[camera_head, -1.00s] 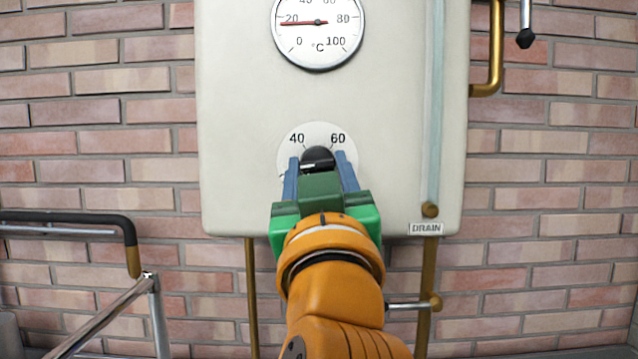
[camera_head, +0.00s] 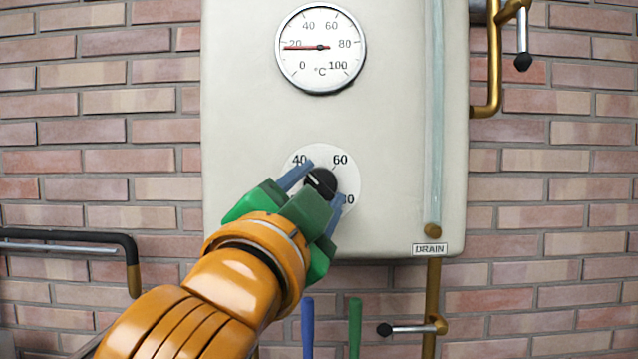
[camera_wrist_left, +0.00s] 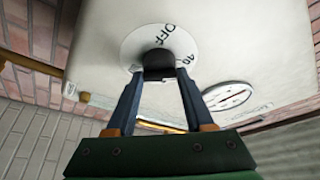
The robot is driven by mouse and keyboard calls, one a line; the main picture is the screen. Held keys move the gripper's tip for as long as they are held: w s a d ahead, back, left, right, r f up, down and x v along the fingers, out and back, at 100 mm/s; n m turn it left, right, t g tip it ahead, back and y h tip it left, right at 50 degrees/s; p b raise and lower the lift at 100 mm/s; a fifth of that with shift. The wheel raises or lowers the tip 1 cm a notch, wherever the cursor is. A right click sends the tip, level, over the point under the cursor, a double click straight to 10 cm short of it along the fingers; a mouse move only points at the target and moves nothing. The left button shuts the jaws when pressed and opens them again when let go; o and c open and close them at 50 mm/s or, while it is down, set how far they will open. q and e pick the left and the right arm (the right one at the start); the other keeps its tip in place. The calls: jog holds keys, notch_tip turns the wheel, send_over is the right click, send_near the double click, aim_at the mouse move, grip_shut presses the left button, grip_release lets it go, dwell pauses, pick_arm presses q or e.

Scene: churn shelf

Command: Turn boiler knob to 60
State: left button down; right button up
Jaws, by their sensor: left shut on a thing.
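The black boiler knob (camera_head: 322,181) sits on a white round dial (camera_head: 348,170) low on the cream boiler (camera_head: 385,130). Its short white mark points up and left, toward the 40. The 60 is at the upper right of the dial, and the 80 is partly covered by a finger. My left gripper (camera_head: 322,184) is shut on the knob, one blue finger at its upper left and one at its lower right. In the left wrist view the knob (camera_wrist_left: 158,66) is between the fingertips, with OFF readable on the dial. My right gripper is not in view.
A round thermometer (camera_head: 320,48) above the dial reads about 20. A brass drain pipe (camera_head: 432,290) with a lever stands at the lower right. A black-and-chrome rail (camera_head: 75,237) is at the left. Blue and green upright bars (camera_head: 354,325) show below the boiler.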

pick_arm(q)
jog(key=m, duration=0.1)
jog(key=m+g+p, duration=0.1)
jog(key=m, duration=0.1)
jog(key=m+p, duration=0.1)
jog(key=m, duration=0.1)
jog(key=shift+a+r+g+h, duration=0.1)
jog(key=shift+r+g+h, duration=0.2)
jog(key=shift+g+h, duration=0.1)
jog(key=m+g+p, duration=0.1)
jog(key=m+p, duration=0.2)
jog(key=m, duration=0.1)
jog(key=shift+r, duration=0.15)
jog(key=m+g+y+p, duration=0.1)
jog(key=m+g+p, duration=0.1)
jog(key=m+p, duration=0.2)
jog(key=shift+r+p, duration=0.15)
jog(key=shift+p, duration=0.5)
jog(key=shift+m+g+y+p, duration=0.4)
jog(key=shift+m+y+p, duration=0.3)
jog(key=shift+m+p, duration=0.7)
jog(key=shift+f, duration=0.2)
jog(key=shift+c, duration=1.4)
grip_release()
jog(key=shift+w+f, duration=0.1)
